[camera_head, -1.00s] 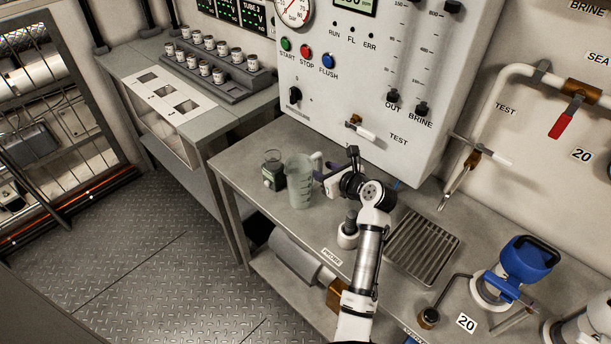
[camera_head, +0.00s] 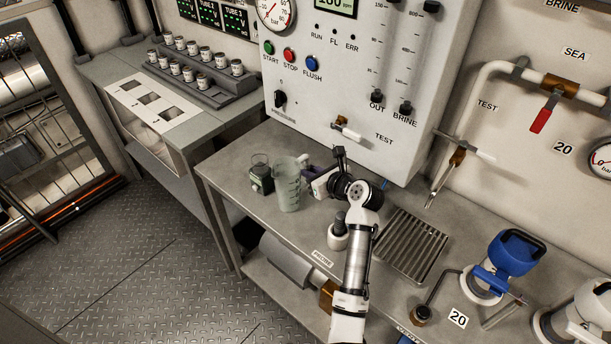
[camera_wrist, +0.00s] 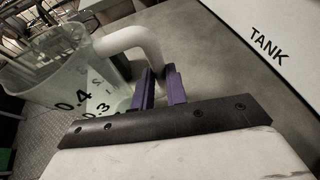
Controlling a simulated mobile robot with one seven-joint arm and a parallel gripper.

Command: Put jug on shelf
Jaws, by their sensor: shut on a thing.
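The jug (camera_head: 287,186) is a translucent, pale green measuring jug with a light handle. It is upright at the bench's left part, and its base appears to be on the bench top. In the wrist view the jug (camera_wrist: 40,85) is at the left, with dark scale numbers. My gripper (camera_head: 310,172) is at its right side. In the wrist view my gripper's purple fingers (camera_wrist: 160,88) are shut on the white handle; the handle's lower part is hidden. A low shelf (camera_head: 262,286) runs under the bench, carrying a grey roll and a brown block.
A small glass beaker with a dark green lower part (camera_head: 261,174) stands close left of the jug. A probe in a white holder (camera_head: 338,232) and a ribbed drain tray (camera_head: 413,245) are to the right. The panel (camera_head: 350,80) rises behind. The bench's front left is clear.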

